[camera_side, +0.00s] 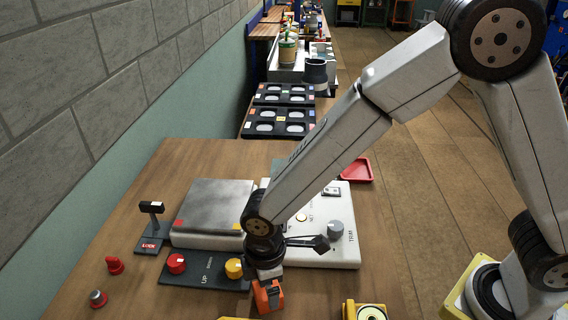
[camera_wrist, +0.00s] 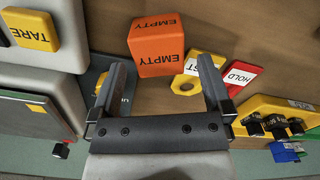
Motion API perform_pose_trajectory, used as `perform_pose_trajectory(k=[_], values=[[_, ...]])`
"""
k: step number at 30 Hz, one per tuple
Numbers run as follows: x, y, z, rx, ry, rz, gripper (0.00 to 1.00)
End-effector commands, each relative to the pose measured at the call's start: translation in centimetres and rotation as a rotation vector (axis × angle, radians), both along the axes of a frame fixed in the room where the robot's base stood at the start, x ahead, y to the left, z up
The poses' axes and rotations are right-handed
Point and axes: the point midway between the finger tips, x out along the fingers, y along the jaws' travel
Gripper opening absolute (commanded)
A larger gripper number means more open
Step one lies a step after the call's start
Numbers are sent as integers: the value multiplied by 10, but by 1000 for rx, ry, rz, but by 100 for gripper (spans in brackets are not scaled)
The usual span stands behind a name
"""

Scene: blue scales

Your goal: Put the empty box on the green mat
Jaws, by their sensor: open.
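The empty box (camera_wrist: 157,45) is orange with black "EMPTY" lettering and stands on the wooden table in the wrist view. It also shows at the near edge of the side view (camera_side: 269,298), just under my gripper. My gripper (camera_wrist: 163,78) is open, with its two dark fingers spread on either side of the box's near end. The box lies mostly ahead of the fingertips, and I cannot tell whether they touch it. A small dark green patch (camera_side: 278,167) shows behind my arm in the side view. It may be the green mat; my arm hides part of it.
A scale with a metal plate (camera_side: 213,205) stands left of my arm. A white unit with a grey knob (camera_side: 336,229) is to the right, with a red tray (camera_side: 357,170) behind it. A panel with red and yellow knobs (camera_side: 205,270) lies beside the box.

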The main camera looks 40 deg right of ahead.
Motion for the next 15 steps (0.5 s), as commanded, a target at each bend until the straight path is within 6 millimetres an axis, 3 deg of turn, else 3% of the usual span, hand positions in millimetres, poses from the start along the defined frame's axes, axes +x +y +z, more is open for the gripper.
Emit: perform_pose_trajectory(k=[9, 15], values=[[1, -1, -32, -1, 0, 0, 100], [2, -1, -38, 1, -2, 0, 100]])
